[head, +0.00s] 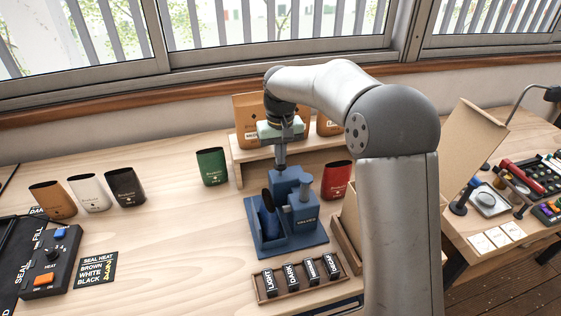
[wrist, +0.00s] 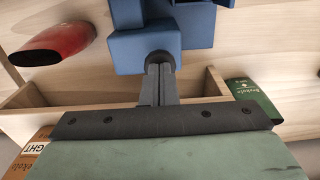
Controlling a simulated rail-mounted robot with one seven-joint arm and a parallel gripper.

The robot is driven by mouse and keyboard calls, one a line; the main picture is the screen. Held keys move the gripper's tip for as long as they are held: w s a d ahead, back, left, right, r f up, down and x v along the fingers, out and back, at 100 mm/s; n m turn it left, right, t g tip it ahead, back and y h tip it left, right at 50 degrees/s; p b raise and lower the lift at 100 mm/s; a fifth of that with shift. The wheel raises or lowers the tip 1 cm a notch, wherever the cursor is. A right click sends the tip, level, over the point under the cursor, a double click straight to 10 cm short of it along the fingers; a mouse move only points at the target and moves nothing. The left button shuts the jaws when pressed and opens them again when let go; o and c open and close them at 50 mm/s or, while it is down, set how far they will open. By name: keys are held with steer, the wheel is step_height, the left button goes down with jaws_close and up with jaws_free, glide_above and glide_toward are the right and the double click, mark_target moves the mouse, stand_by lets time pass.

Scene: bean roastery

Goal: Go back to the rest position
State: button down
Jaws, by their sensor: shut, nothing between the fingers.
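My gripper (head: 281,160) hangs at the end of my arm, just above and behind the blue machine (head: 284,225) on the wooden bench. In the wrist view my gripper's fingers (wrist: 158,72) are shut together with nothing between them. The blue machine (wrist: 160,30) lies just beyond the fingertips there; I cannot tell whether they touch it. My arm rises from the right foreground and bends over the bench, hiding part of the shelf and the bench behind it.
A green bag (head: 211,167) and a red bag (head: 337,180) stand either side of the machine. A low shelf (head: 236,165) with brown bags is behind. A labelled tray (head: 259,292) lies in front. Several bags and a heat control box (head: 50,262) are left.

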steer(key=shift+f+b, duration=0.4)
steer(key=shift+f, duration=0.35)
steer(key=shift+r+p, duration=2.5)
steer(key=shift+r, duration=0.55)
